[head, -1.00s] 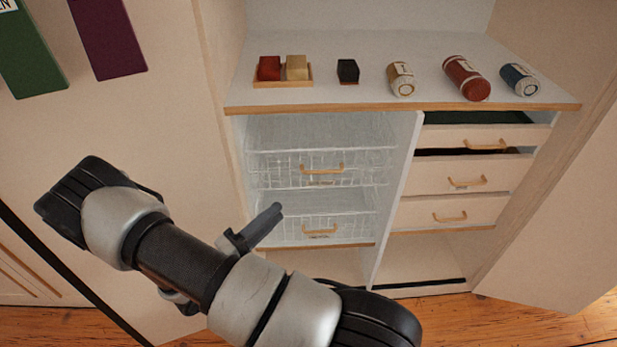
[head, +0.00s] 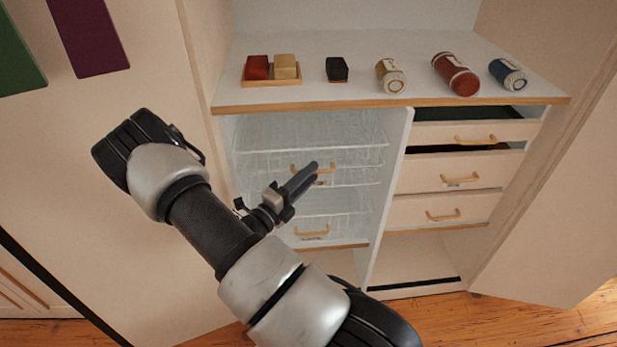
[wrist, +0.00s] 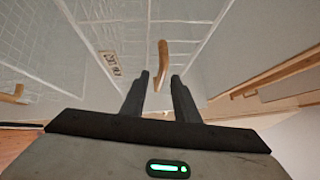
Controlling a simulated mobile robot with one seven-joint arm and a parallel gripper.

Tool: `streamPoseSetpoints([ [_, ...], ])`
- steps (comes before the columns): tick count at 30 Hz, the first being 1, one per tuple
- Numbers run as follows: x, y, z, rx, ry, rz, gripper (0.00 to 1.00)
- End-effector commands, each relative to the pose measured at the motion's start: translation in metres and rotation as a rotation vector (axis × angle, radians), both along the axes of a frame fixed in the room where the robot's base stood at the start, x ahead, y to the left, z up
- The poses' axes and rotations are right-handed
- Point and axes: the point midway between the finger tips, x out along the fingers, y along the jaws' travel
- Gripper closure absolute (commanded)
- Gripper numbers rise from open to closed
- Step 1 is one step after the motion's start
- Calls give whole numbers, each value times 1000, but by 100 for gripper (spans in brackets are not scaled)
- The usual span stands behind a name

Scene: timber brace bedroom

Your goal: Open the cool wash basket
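Two white wire baskets sit one above the other in the left bay of the cabinet, both pushed in. The upper basket (head: 265,170) has a wooden handle (head: 327,168), partly hidden by my gripper. The lower basket (head: 335,222) has a similar handle (head: 311,233). Small labels are by the handles; I cannot read surely which says cool wash. My gripper (head: 310,172) is in front of the upper handle. In the wrist view my gripper (wrist: 160,82) is open, and the handle (wrist: 163,58) lies ahead, in line with the finger gap. Contact does not show.
Wooden-fronted drawers (head: 462,175) fill the right bay, beyond a white divider (head: 388,200). The shelf above (head: 420,65) holds a tray with two blocks (head: 270,82), a black block (head: 337,69) and three jars, one red (head: 456,74). Open doors flank both sides.

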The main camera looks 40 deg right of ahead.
Motion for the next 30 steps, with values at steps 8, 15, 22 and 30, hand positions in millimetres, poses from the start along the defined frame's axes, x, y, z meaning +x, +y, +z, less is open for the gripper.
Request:
streamPoseSetpoints([
  [8,1,-2,0,0,0,1,72],
  [15,1,-2,0,0,0,1,100],
  [22,0,-1,0,0,0,1,100],
  [30,-25,15,4,0,7,3,100],
])
